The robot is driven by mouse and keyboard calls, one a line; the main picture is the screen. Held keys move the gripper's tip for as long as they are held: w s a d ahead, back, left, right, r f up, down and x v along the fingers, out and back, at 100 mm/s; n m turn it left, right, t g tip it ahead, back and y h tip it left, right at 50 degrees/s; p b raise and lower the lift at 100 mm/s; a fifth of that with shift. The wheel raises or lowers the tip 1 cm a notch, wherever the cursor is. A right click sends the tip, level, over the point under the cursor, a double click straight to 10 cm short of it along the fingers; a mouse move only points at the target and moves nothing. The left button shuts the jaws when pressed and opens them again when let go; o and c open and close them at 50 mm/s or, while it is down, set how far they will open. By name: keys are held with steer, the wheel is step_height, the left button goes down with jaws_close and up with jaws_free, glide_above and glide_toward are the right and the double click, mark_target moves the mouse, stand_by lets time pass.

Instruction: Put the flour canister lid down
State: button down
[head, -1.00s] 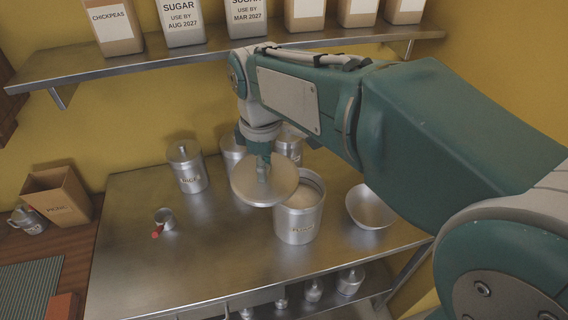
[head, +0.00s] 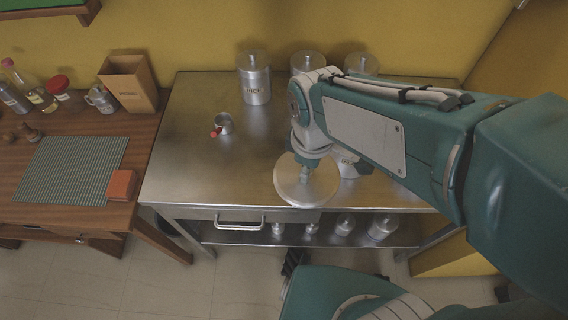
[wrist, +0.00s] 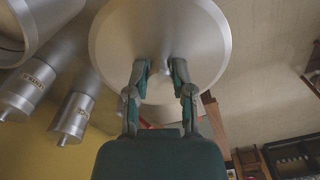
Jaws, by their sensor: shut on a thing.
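The flour canister lid (head: 292,190), a round silver disc, appears at the front edge of the steel table in the head view. My gripper (head: 305,172) is shut on its central knob. In the wrist view the lid (wrist: 112,42) fills the top middle, with both fingers of my gripper (wrist: 161,72) around the knob. I cannot tell whether the lid touches the table. The open flour canister (head: 348,170) is mostly hidden behind my arm, just right of the lid. Its large cylinder seems to show at the wrist view's upper left (wrist: 38,18).
The steel table (head: 200,165) has bare top left of the lid. A small cup with a red handle (head: 223,123) stands there. Closed canisters stand at the back, including rice (head: 255,85). A wooden table (head: 140,150) with a mat, box and bottles adjoins on the left.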

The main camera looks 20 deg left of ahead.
mark_target(310, 188)
steer(key=s+f, duration=0.1)
steer(key=s+d+f, duration=0.1)
steer(key=f, duration=0.1)
steer(key=shift+s+d, duration=0.1)
steer(key=shift+s, duration=0.2)
steer(key=shift+w+f, duration=0.1)
steer(key=shift+f, duration=0.05)
steer(key=w+a+f, duration=0.1)
steer(key=w+a, duration=0.1)
steer(key=w+a+f, duration=0.1)
steer(key=w, duration=0.1)
steer(key=w+a+f, duration=0.1)
steer(key=w+a, duration=0.1)
steer(key=shift+w+a+f, duration=0.2)
steer(key=shift+a+f, duration=0.1)
steer(key=shift+f, duration=0.1)
steer(key=w+a+f, duration=0.1)
steer(key=f, duration=0.1)
steer(key=w+a+f, duration=0.1)
steer(key=f, duration=0.1)
steer(key=w+a+f, duration=0.1)
steer(key=w+f, duration=0.1)
steer(key=shift+a, duration=0.15)
steer(key=shift+f, duration=1.5)
steer(key=shift+c, duration=2.4)
jaws_free()
steer(key=shift+f, duration=0.1)
